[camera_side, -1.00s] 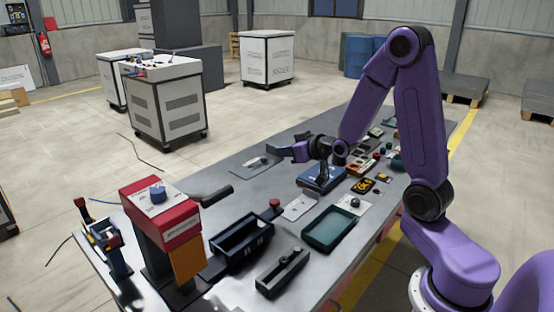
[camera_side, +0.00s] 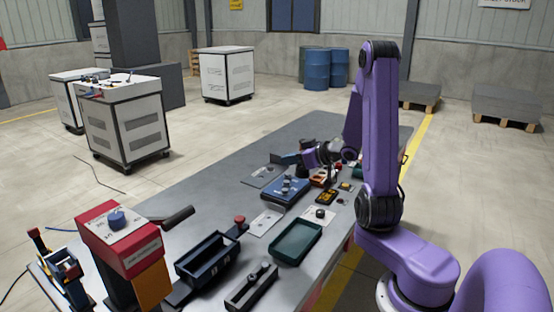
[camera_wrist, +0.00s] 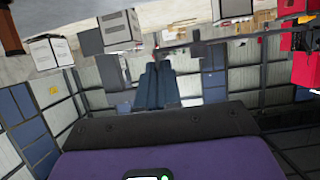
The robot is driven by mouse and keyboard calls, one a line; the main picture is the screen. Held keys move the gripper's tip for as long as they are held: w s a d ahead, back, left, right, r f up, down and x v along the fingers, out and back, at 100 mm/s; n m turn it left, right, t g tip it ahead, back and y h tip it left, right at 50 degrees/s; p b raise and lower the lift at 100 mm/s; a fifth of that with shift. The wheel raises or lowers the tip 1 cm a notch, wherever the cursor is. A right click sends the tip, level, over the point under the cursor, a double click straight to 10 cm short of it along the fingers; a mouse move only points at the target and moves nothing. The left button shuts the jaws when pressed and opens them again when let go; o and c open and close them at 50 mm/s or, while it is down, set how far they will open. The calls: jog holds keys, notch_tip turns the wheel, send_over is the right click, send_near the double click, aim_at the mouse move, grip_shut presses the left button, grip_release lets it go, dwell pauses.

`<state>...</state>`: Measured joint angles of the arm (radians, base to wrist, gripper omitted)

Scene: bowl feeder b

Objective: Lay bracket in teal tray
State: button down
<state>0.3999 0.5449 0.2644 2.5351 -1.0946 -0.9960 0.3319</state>
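The teal tray (camera_side: 280,259), a dark green open box, lies on the bench near its right edge in the side view and looks empty. I cannot pick out the bracket with certainty in either view.
The blue fixture (camera_side: 276,196) with knobs stands behind the tray. A dark open bin (camera_side: 209,262) is left of the tray, and a dark block with a knob (camera_side: 250,290) is in front. A red-topped machine (camera_side: 118,238) stands at the left. Small parts crowd the far bench.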

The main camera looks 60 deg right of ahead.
jog(key=s+d+f, duration=0.1)
jog(key=s+f, duration=0.1)
jog(key=s, duration=0.8)
notch_tip(320, 180, down, 12)
jog(key=shift+d+r, duration=0.2)
jog(key=shift+r, duration=0.05)
jog(key=shift+f, duration=0.1)
dwell(0.4)
jog(key=shift+f, duration=2.4)
jog(key=shift+f, duration=0.85)
jog(key=c, duration=1.2)
grip_release()
jog(key=shift+c, duration=0.2)
jog(key=shift+s, duration=0.1)
